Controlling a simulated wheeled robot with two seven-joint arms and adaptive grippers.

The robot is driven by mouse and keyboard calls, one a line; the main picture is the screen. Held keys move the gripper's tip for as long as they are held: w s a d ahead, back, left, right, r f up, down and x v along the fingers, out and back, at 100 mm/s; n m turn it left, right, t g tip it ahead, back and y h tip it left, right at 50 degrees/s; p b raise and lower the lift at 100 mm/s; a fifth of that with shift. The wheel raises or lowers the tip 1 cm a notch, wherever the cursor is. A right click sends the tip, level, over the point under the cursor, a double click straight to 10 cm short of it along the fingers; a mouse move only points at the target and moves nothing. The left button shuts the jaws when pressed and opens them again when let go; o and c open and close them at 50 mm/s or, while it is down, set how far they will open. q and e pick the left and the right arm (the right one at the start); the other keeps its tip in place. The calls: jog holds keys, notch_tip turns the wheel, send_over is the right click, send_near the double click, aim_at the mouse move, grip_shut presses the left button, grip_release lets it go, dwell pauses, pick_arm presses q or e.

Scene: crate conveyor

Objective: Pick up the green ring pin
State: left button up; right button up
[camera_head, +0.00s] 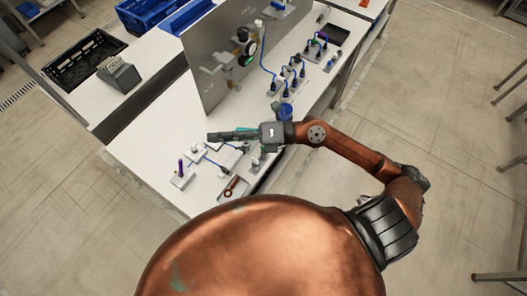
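I cannot clearly make out a green ring pin. A small green patch (249,60) shows on the fittings at the grey upright panel, too small to identify. My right gripper (222,136) reaches in from the right over the white table, its dark fingers pointing left, above the small fixtures on the near part. The fingers appear edge-on, so their opening cannot be told, and no held object is visible. Teal bits show beside the gripper, too small to identify. My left gripper is not in view.
The grey panel (213,75) stands on the white table (140,148). Small fixtures with a purple pin (181,167) and a red-handled tool (231,187) lie nearby. Blue-tubed fittings (290,75) stand right of the panel. A black crate (63,72) sits at far left.

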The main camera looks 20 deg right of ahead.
jog(key=d+f+n+g+h, duration=0.3)
jog(key=d+f+h, duration=0.15)
jog(key=f, duration=0.55)
jog(key=w+d+f+h, duration=0.2)
jog(key=d+f+h, duration=0.6)
jog(key=d, duration=0.4)
jog(key=shift+n+g, duration=0.3)
jog(key=shift+n, duration=0.1)
jog(key=x, duration=0.3)
jog(key=p+x, duration=0.1)
jog(key=x, duration=0.3)
jog(key=shift+d+f, duration=0.15)
jog(key=shift+d, duration=0.05)
jog(key=shift+c, duration=0.2)
grip_shut()
